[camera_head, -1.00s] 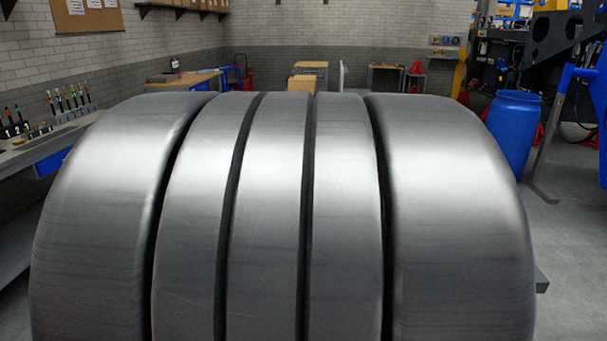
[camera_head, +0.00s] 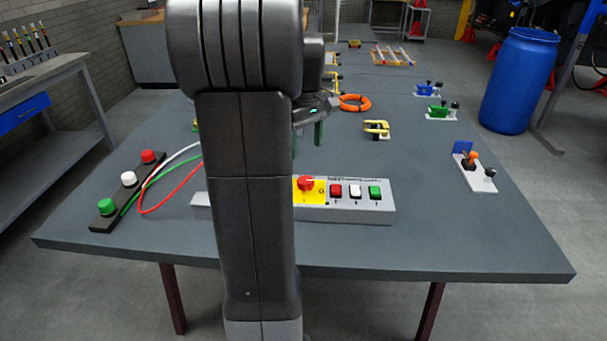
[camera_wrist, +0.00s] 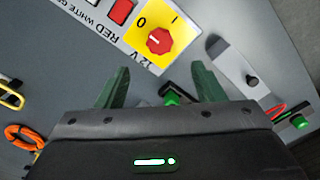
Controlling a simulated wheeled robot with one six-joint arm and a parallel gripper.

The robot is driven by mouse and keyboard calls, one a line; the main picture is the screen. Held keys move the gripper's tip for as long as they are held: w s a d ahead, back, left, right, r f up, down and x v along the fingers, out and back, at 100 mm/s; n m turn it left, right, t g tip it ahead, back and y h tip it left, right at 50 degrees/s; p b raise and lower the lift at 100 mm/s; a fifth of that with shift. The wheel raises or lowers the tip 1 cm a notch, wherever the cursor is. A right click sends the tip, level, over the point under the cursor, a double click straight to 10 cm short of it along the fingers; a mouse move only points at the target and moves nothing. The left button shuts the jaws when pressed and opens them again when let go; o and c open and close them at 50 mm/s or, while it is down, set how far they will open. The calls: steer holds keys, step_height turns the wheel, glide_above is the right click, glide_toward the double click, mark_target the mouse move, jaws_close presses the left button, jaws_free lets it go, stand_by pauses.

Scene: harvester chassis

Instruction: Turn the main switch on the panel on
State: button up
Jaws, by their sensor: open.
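The main switch is a red rotary knob (camera_head: 305,184) on a yellow plate (camera_head: 320,197) of the grey panel box (camera_head: 345,214). In the wrist view the red knob (camera_wrist: 159,41) sits between a "0" and an "I" mark; a short white line shows on it, but I cannot tell surely which mark it points to. My gripper (camera_wrist: 160,68) is open and empty, its green fingers apart, with the knob just beyond the fingertips and roughly centred between them. In the head view my gripper (camera_head: 308,138) is above and behind the panel; my arm hides the panel's left part.
Red, white and green buttons (camera_head: 356,191) sit right of the switch on the panel. A dark button strip (camera_head: 128,190) with cables lies left. An orange ring (camera_head: 354,103), a yellow part (camera_head: 376,128) and small switches (camera_head: 473,165) stand farther on the table. The front right tabletop is clear.

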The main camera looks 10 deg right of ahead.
mark_target(306, 180)
step_height(306, 180, down, 10)
steer(key=shift+f, duration=0.25)
steer(key=c, duration=1)
